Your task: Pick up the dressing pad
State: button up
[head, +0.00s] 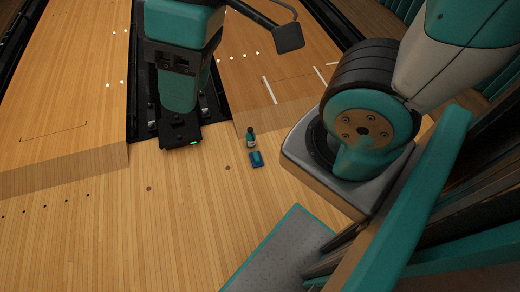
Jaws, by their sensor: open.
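The dressing pad (256,159), a small flat blue packet, lies on the wooden floor near the middle of the head view. A small dark bottle with a pale label (251,140) stands just behind it, very close. My gripper (181,136) is the dark block with a green light below my teal wrist, to the left of the pad in the picture and apart from it. It is open and nothing shows in it. Its fingertips cannot be made out clearly, and its height above the floor is hard to judge.
A dark channel (143,118) runs between the wooden lanes behind my gripper. Bare wooden floor (150,230) lies in front and to the left, with small dark dots. White marks (270,90) show on the lane behind the bottle. My arm fills the right side.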

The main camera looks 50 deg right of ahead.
aim_at(256, 160)
jog(key=z, duration=0.75)
jog(key=i, duration=0.9)
jog(key=z, duration=0.85)
